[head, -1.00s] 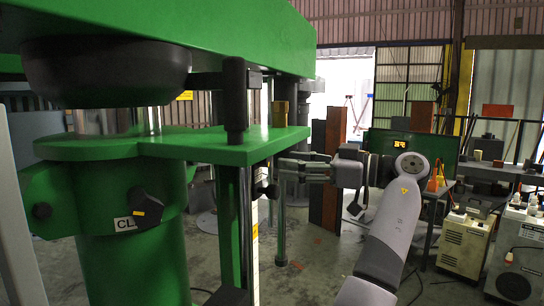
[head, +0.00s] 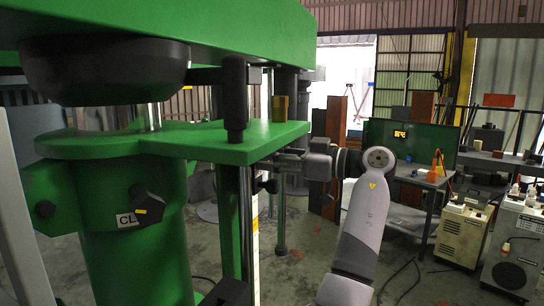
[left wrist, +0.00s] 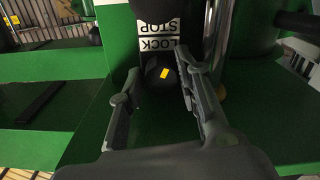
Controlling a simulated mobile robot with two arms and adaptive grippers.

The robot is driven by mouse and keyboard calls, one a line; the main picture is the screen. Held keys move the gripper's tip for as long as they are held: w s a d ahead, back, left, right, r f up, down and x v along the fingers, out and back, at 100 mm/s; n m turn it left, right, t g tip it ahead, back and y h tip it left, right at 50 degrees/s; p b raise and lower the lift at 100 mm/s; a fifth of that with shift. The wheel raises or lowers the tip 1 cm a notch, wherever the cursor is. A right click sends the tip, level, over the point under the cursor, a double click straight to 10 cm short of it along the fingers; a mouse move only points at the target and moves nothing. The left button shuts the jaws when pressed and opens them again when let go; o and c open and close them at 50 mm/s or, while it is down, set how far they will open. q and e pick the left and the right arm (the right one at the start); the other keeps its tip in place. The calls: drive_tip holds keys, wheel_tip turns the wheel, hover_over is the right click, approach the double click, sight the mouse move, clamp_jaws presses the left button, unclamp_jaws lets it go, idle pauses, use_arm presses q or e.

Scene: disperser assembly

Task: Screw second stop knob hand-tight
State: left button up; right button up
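In the left wrist view a black stop knob (left wrist: 158,78) with a yellow mark sits beside an upside-down white "LOCK STOP" label (left wrist: 158,32) on the green machine. My left gripper (left wrist: 156,64) is open, its fingers on either side of the knob with gaps visible; contact is not clear. In the head view the only visible arm reaches from the lower right to the post, which fits this wrist view; its gripper (head: 284,164) is partly hidden by the green plate. Another black knob (head: 148,207) with a yellow mark sits on the front green cylinder (head: 135,265). My right gripper is not seen.
The green plate (head: 215,143) and overhead green beam (head: 190,25) crowd the arm. A black-capped post (head: 235,95) and a chrome rod (left wrist: 213,35) stand close by. A bench (head: 420,178) and a cream cabinet (head: 463,235) are at the right, with open floor before them.

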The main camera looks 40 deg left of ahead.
use_arm(q)
clamp_jaws()
